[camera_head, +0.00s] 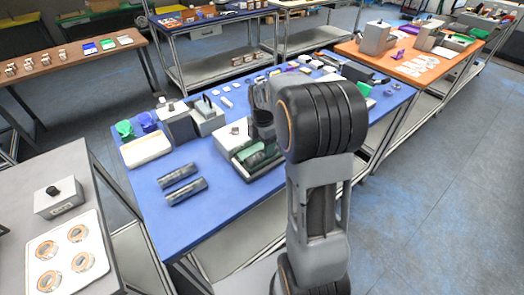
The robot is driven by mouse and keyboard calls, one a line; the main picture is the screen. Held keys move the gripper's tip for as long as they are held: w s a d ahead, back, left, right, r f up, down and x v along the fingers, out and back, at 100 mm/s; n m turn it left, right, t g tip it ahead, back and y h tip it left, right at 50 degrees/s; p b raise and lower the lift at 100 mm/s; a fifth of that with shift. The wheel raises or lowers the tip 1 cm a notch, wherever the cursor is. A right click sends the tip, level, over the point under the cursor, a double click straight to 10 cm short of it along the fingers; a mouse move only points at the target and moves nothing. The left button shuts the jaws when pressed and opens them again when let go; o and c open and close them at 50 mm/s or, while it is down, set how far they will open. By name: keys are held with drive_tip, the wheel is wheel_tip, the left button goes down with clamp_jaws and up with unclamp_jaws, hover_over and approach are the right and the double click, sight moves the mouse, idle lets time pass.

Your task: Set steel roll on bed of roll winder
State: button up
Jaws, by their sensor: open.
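Two dark grey metallic rolls, the steel rolls (180,175) and (187,193), lie side by side on the blue table, front left. The machine that looks like the roll winder (232,134) stands to their right, with a pale housing and a dark green bed (250,157). A dark rounded shape lies on or above that bed; I cannot tell what it is. My gripper (261,133) is open, over the back right of this machine. My own arm hides part of the machine, and the fingertips are hard to make out.
A white tray (146,149), green and purple items (135,127) and grey boxed devices (192,117) stand at the back left of the blue table (225,188). Small items crowd its far right. The front left, around the rolls, is clear. A grey table (28,205) stands left.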

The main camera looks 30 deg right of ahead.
sight(262, 151)
wheel_tip(262, 151, up, 6)
drive_tip(key=r, duration=0.1)
drive_tip(key=s+a+m+t, duration=0.2)
drive_tip(key=s+a+m, duration=0.3)
drive_tip(key=s+m, duration=0.3)
drive_tip(key=s+a+m+t, duration=0.2)
drive_tip(key=s+a+m, duration=0.2)
drive_tip(key=s+m, duration=0.4)
drive_tip(key=m, duration=0.4)
drive_tip(key=shift+s+a+r, duration=0.2)
drive_tip(key=shift+s+a, duration=0.15)
drive_tip(key=shift+a, duration=0.05)
drive_tip(key=shift+d, duration=0.1)
